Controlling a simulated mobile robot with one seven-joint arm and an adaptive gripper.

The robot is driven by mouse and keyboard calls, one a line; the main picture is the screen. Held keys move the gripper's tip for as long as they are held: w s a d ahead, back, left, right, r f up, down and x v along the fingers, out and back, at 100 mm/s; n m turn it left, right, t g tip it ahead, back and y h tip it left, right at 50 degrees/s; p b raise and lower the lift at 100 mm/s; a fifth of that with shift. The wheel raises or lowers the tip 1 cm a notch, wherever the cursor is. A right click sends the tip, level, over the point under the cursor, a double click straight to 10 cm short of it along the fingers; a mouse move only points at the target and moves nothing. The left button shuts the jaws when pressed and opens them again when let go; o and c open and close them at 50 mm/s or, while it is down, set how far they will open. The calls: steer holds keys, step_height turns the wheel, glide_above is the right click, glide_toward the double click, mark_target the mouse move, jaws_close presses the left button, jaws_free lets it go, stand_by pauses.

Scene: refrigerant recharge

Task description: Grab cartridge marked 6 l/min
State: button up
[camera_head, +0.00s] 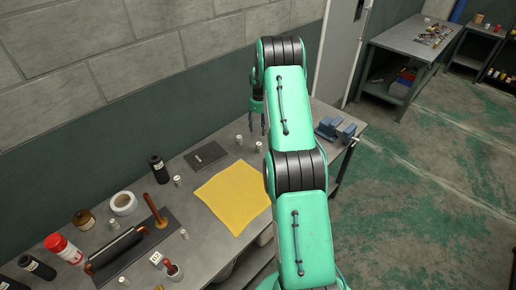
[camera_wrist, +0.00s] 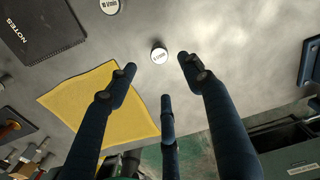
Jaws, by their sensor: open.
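My gripper (camera_wrist: 158,72) is open, its dark blue fingers spread and empty above the grey workbench. A small white-topped cartridge (camera_wrist: 159,55) stands upright on the bench, seen between the two upper fingertips and apart from them. Its label ends in "l/min"; the number is too small to read surely. A second labelled cartridge (camera_wrist: 110,6) is cut by the top edge, further left. In the head view my gripper (camera_head: 258,118) hangs over the bench, with one small cartridge (camera_head: 258,147) just below it and another (camera_head: 239,140) to its left.
A yellow cloth (camera_head: 235,196) and a dark notebook (camera_head: 206,156) lie nearby. A blue vise (camera_head: 335,128) is at the bench's right end. Bottles, a tape roll (camera_head: 123,203) and tools crowd the left. Bare bench surrounds the cartridges.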

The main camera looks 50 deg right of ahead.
mark_target(259, 144)
steer(key=shift+f, duration=0.15)
steer(key=shift+f+p, duration=0.3)
steer(key=shift+f, duration=3.9)
steer(key=shift+a+f+p, duration=0.1)
steer(key=shift+f+p, duration=0.3)
steer(key=shift+f, duration=2.15)
jaws_close()
